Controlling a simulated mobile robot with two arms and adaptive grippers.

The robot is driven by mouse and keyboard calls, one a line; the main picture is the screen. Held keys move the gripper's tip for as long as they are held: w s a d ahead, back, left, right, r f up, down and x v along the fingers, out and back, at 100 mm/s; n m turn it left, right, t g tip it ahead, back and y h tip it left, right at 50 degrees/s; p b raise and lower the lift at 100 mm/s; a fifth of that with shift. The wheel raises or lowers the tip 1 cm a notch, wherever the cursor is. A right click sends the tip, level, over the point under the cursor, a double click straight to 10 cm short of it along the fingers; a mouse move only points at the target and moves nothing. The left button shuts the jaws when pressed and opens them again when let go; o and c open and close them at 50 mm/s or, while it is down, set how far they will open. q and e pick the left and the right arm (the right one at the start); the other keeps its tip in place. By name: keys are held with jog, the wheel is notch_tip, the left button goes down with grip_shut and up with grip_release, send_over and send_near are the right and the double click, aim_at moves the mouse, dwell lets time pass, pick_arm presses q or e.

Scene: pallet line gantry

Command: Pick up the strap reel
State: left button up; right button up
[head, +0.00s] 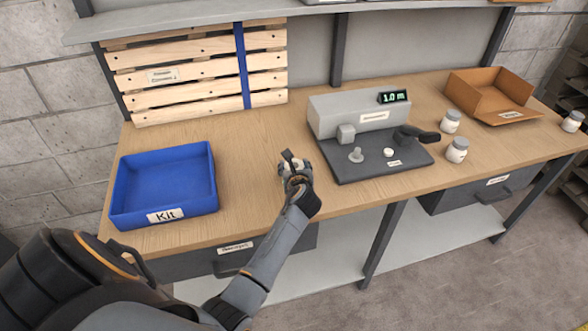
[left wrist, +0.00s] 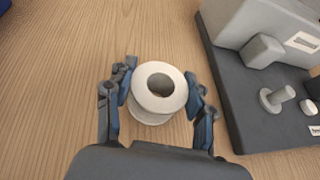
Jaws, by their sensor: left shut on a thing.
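The strap reel (left wrist: 141,108) is a white spool with a round centre hole. In the left wrist view it sits between the two fingers of my left gripper (left wrist: 160,100), which is shut on it, one finger on each side. In the head view my left gripper (head: 294,168) is over the wooden bench, left of the grey machine, and mostly hides the reel. I cannot tell whether the reel touches the bench top. My right gripper is not in view.
A blue Kit tray (head: 205,203) stands on the left of the bench (head: 240,150). The grey machine (head: 350,170) with a lever and display is right of my gripper. White jars (head: 457,153) and an orange tray (head: 515,117) stand farther right. A slatted pallet (head: 190,78) leans behind.

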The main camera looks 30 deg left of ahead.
pick_arm(q)
jog(key=s+a+r+p, duration=0.1)
jog(key=s+a+r, duration=0.1)
jog(key=s+r, duration=0.9)
jog(key=s, duration=0.3)
jog(key=shift+a+r, duration=0.2)
jog(key=shift+a, duration=0.1)
jog(key=shift+w, duration=0.1)
